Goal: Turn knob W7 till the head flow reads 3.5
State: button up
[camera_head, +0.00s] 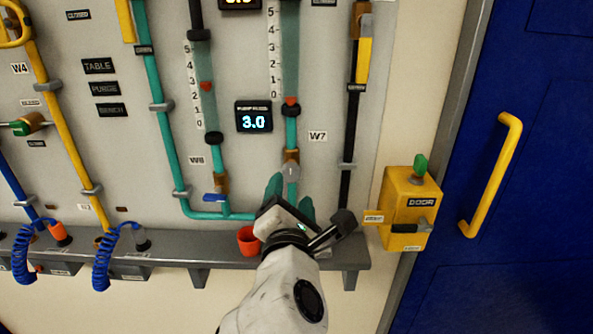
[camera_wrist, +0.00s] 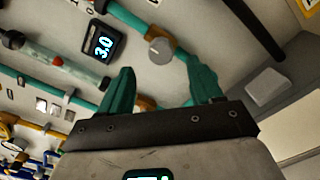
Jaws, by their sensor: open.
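Knob W7 (camera_head: 291,169) is a round grey knob on a teal pipe, below and left of its W7 label (camera_head: 318,136). It also shows in the wrist view (camera_wrist: 160,50), just beyond my fingertips. My gripper (camera_head: 290,197) is open and empty, its teal fingers spread just below the knob. In the wrist view my gripper (camera_wrist: 164,76) has the knob in line with the gap between the fingers, apparently not touching it. The black display (camera_head: 254,117) reads 3.0; its small caption is too blurred to read. It also reads 3.0 in the wrist view (camera_wrist: 103,45).
A second display (camera_head: 240,3) is cut off at the top. A blue handle (camera_head: 214,198) by W8 is left of my gripper. An orange cup (camera_head: 248,240) stands on the grey shelf (camera_head: 200,249) below. A yellow door box (camera_head: 408,209) is at right.

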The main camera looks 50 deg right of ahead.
aim_at(292, 175)
jog(key=x, duration=0.8)
jog(key=shift+w+d+p, duration=0.15)
jog(key=shift+d+p, duration=0.05)
jog(key=shift+p, duration=0.1)
jog(key=c, duration=1)
